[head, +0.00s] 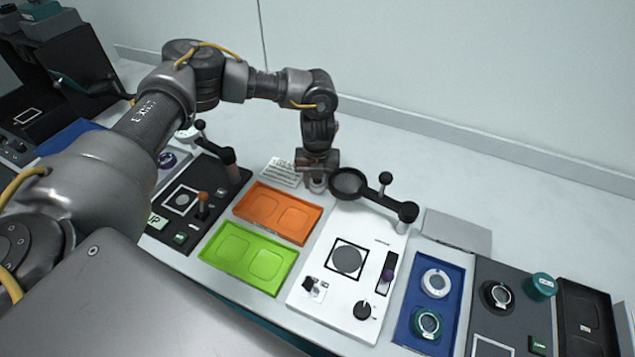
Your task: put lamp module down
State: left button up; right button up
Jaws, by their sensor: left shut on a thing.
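My left gripper (317,174) hangs fingers-down above the back edge of the table, behind the orange tray and left of the round black head of a swing arm. It is shut on a small pale grey cylindrical piece (317,187), which I take to be the lamp module. Most of the piece is hidden by the fingers, and I cannot tell whether it touches the surface below. My right gripper is out of view.
A white instrument panel (322,315) with a knob and the black swing arm (350,183) stands to the right. A blue tray (441,284) holds two round modules. A black panel (176,233) with an orange-tipped lever lies left. A printed card (281,172) lies behind the orange tray.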

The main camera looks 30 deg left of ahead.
pick_arm(q)
jog(key=shift+c, duration=0.8)
notch_tip(320, 180, up, 10)
jog(key=shift+b, duration=0.8)
jog(key=shift+d+r+n, duration=0.2)
jog(key=shift+r+n, duration=0.15)
jog(key=shift+n, duration=0.25)
jog(key=s+d+r+n, duration=0.2)
jog(key=s+r+n, duration=0.2)
jog(key=n, duration=0.9)
jog(key=s+d+r+n, duration=0.2)
jog(key=s+r+n, duration=0.2)
jog(key=r+n, duration=0.4)
jog(key=n, duration=0.5)
jog(key=shift+s+d, duration=0.25)
